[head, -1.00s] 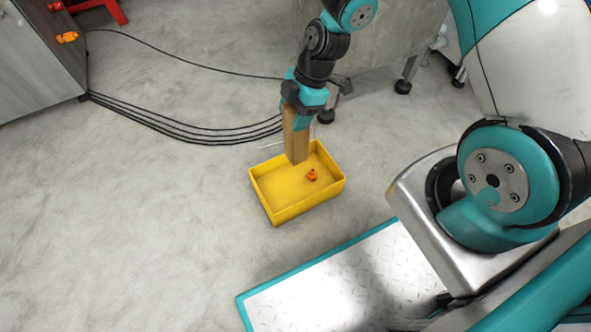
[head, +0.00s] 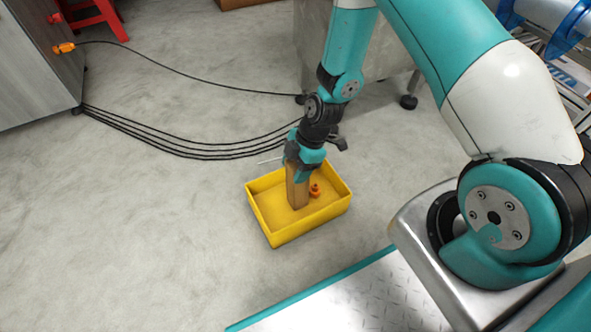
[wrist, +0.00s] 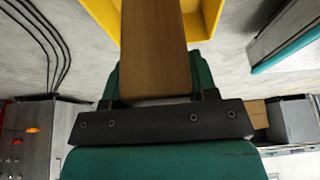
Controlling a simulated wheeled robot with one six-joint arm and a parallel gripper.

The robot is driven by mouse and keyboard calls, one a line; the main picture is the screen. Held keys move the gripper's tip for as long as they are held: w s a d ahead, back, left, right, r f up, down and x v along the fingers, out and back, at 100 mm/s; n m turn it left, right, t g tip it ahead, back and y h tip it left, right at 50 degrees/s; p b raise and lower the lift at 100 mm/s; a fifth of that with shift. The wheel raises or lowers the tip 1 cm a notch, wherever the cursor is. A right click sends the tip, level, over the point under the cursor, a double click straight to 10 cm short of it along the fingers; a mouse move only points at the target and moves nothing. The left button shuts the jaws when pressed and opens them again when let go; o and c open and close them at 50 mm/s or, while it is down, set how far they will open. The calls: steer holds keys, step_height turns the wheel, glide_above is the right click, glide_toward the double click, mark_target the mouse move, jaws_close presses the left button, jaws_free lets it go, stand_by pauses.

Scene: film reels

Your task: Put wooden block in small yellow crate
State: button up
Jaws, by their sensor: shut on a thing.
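The wooden block (head: 297,188) is held upright in my gripper (head: 303,168), which is shut on its upper part. The block's lower end is inside the small yellow crate (head: 282,236); I cannot tell whether it touches the crate floor. In the wrist view the block (wrist: 155,50) runs up from my gripper (wrist: 158,95) toward the yellow crate (wrist: 207,20). A small orange object (head: 315,190) lies in the crate, just right of the block.
Black cables (head: 190,152) run over the floor behind the crate to a grey cabinet (head: 35,60) at left. A red stool (head: 95,18) stands at the back. My own base is at lower right. The floor left of the crate is clear.

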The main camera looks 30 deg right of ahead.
steer(key=shift+r, duration=0.1)
steer(key=o, duration=1.4)
steer(key=shift+c, duration=0.2)
steer(key=p+v, duration=0.7)
steer(key=v, duration=0.5)
steer(key=s+a+r+m, duration=0.1)
steer(key=a+r+m, duration=0.15)
steer(key=r, duration=0.65)
steer(key=s+a+r+m, duration=0.2)
steer(key=a+r, duration=0.2)
steer(key=r, duration=0.4)
steer(key=s+a+r+m, duration=0.3)
steer(key=s+r+m, duration=0.4)
steer(key=s+r, duration=0.7)
steer(key=shift+s+a, duration=0.4)
steer(key=shift+s, duration=0.35)
